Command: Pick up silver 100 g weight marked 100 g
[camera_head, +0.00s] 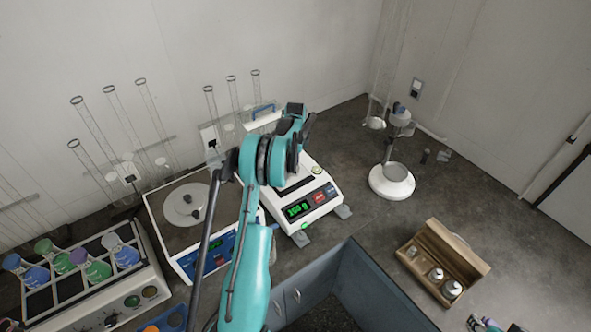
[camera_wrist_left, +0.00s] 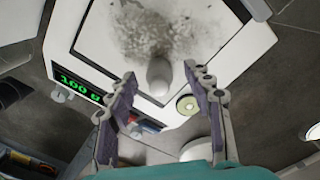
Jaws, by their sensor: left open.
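The silver weight (camera_wrist_left: 159,76) stands on the pan of a white balance (camera_head: 318,198), whose green display reads 100 g. The marking on the weight cannot be read. In the wrist view the balance (camera_wrist_left: 225,50) fills the upper middle. My left gripper (camera_wrist_left: 161,74) is open, its two purple-padded fingers on either side of the weight with a gap to each. In the head view my left gripper (camera_head: 297,128) is above the balance and hides the weight. A small teal and dark part at the bottom right edge appears to be my right gripper (camera_head: 487,323); its fingers cannot be made out.
An open wooden box (camera_head: 463,248) holding silver weights lies at the right. A white stand (camera_head: 391,182) is behind it. Tall glass cylinders (camera_head: 130,115) line the back wall.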

